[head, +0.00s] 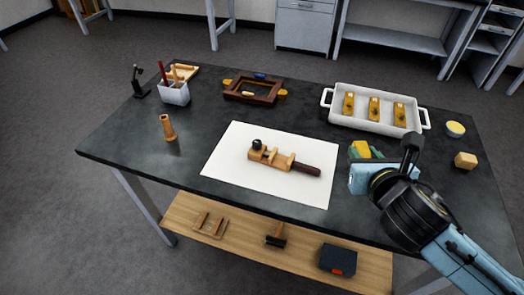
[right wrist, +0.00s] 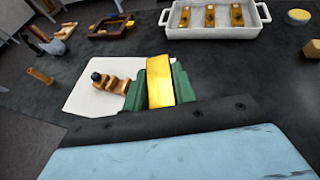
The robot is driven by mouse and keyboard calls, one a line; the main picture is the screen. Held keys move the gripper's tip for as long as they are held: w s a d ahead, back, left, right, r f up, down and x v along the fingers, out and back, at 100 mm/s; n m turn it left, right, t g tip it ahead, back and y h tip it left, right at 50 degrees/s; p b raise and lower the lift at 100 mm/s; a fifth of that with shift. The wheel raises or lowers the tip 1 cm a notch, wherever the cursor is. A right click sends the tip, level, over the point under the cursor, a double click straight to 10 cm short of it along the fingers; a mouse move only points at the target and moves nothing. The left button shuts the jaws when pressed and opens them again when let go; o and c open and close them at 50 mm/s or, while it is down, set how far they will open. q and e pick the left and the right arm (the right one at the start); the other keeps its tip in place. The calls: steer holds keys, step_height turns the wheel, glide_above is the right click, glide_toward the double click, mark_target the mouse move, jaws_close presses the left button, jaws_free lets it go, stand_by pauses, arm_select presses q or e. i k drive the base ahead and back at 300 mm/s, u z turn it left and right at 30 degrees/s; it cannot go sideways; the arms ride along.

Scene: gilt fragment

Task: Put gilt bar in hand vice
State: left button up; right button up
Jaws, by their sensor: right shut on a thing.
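The wooden hand vice (head: 284,160), with a black knob and a dark handle, lies on a white sheet (head: 232,160) in the middle of the table. It also shows in the right wrist view (right wrist: 110,84), left of my fingers. My right gripper (head: 364,152) is above the table, right of the sheet. It is shut on a gilt bar (right wrist: 159,82), which stands out between the green finger pads in the right wrist view. The bar is apart from the vice. In the head view the bar is partly hidden by my gripper. My left gripper is not in view.
A white tray (head: 345,123) with three more gilt bars stands at the back right. A dark wooden frame (head: 253,90), a pen cup (head: 174,93) and a wooden peg (head: 167,127) stand further left. A yellow dish (head: 456,129) and a tan block (head: 465,160) are at right.

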mark_target(281, 162)
steer(key=u, duration=2.25)
steer(key=i, duration=1.95)
steer(key=z, duration=3)
